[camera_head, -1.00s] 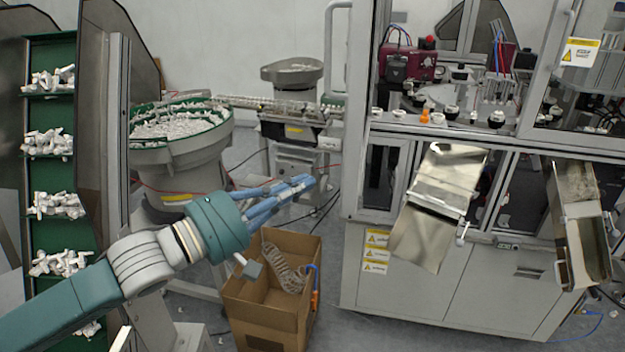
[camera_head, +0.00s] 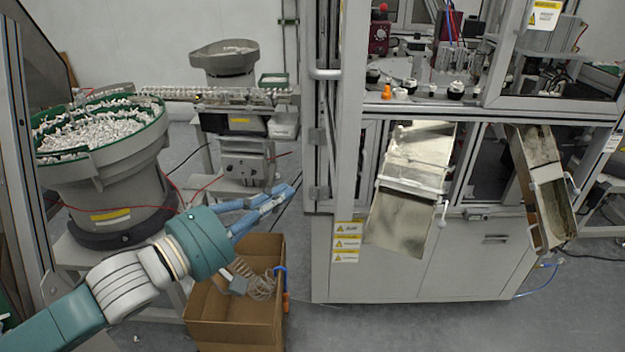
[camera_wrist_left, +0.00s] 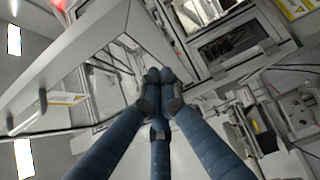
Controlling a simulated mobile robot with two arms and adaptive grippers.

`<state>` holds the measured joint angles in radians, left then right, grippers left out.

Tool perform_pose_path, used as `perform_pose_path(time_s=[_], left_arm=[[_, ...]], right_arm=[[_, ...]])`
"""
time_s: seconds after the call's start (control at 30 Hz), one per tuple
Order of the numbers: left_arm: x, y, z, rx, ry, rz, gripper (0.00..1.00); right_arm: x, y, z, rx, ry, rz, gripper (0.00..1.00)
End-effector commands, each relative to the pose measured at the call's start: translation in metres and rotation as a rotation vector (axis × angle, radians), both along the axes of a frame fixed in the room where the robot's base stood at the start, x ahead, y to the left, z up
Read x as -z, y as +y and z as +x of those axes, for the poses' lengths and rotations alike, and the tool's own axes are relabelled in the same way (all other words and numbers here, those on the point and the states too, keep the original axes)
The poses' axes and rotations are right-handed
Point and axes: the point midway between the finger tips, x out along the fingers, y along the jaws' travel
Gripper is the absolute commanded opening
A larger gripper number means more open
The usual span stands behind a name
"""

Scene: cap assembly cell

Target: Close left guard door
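The left guard door (camera_head: 349,60) appears to be the tall grey-framed panel at the machine's left front corner, seen steeply from the side. A pale bar handle (camera_head: 325,73) is on its left. How far it stands open I cannot tell. My left gripper (camera_head: 282,194) is left of the lower front corner and apart from the machine. In the left wrist view its blue fingers (camera_wrist_left: 158,84) come together at the tips with nothing between them. Large grey frames with clear panels fill the background there. My right gripper is out of view.
A cardboard box (camera_head: 235,325) stands on the floor below my left gripper. A bowl feeder (camera_head: 105,185) is at left, a smaller feeder (camera_head: 228,88) behind. Two metal chutes (camera_head: 400,225) (camera_head: 550,210) jut from the machine front.

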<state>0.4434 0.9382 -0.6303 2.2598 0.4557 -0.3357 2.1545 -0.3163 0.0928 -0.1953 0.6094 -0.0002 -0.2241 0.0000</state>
Motion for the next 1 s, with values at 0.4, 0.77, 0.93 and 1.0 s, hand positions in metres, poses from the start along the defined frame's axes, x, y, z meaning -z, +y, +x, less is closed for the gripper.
perform_pose_path(time_s=[0.4,0.77,0.93,1.0], left_arm=[[-0.001,-0.056,0.022,0.002,0.001,0.000,0.00],[0.001,-0.061,0.022,0.000,0.000,0.001,0.00],[0.001,-0.062,0.022,-0.002,0.001,0.001,0.00],[0.001,-0.063,0.021,-0.007,0.001,-0.001,0.00]], right_arm=[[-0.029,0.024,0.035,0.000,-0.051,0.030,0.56],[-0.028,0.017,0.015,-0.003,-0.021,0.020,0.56],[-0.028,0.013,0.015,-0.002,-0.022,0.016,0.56],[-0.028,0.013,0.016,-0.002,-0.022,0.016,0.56]])
